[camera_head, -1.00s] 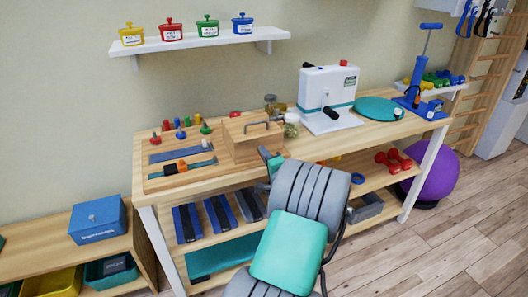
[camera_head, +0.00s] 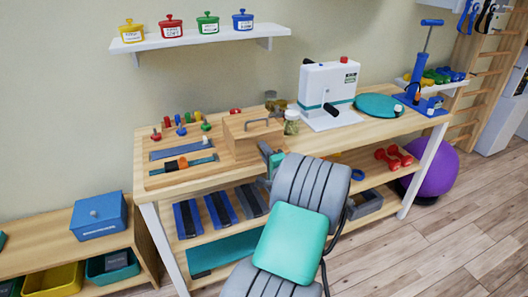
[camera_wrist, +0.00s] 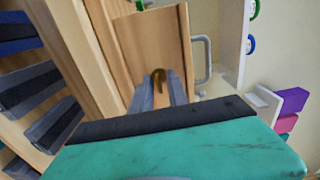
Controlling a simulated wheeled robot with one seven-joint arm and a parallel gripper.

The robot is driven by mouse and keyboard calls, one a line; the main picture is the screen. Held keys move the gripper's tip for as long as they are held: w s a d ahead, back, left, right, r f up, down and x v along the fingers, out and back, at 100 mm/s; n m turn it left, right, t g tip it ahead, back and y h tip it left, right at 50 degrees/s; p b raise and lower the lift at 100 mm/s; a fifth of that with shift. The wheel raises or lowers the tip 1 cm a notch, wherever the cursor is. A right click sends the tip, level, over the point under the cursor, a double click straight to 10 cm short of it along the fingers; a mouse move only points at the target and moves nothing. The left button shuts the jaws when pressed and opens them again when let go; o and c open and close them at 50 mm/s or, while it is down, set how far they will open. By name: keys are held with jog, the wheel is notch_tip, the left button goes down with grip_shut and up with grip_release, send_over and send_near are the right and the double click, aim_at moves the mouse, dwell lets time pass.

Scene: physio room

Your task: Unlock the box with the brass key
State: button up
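The wooden box (camera_head: 247,143) with a grey handle stands on the workbench, in the middle of the head view. In the wrist view its wooden face (camera_wrist: 150,38) is straight ahead, with the handle (camera_wrist: 203,60) to the right. My gripper (camera_wrist: 160,88) points at this face from close by. A small brass piece, seemingly the brass key (camera_wrist: 159,76), sits between its two grey fingertips, which look closed on it. The key's far end is hidden, so I cannot tell whether it touches the box.
A board with pegs and sliders (camera_head: 182,158) lies left of the box. A glass jar (camera_head: 291,121) and a white machine (camera_head: 328,92) stand to its right. Red dumbbells (camera_head: 393,158) and weights lie on the shelf below. A blue box (camera_head: 98,216) sits lower left.

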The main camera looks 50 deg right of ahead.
jog(key=shift+o, duration=0.4)
jog(key=shift+s, duration=0.2)
jog(key=v, duration=0.7)
jog(key=shift+s+a, duration=0.2)
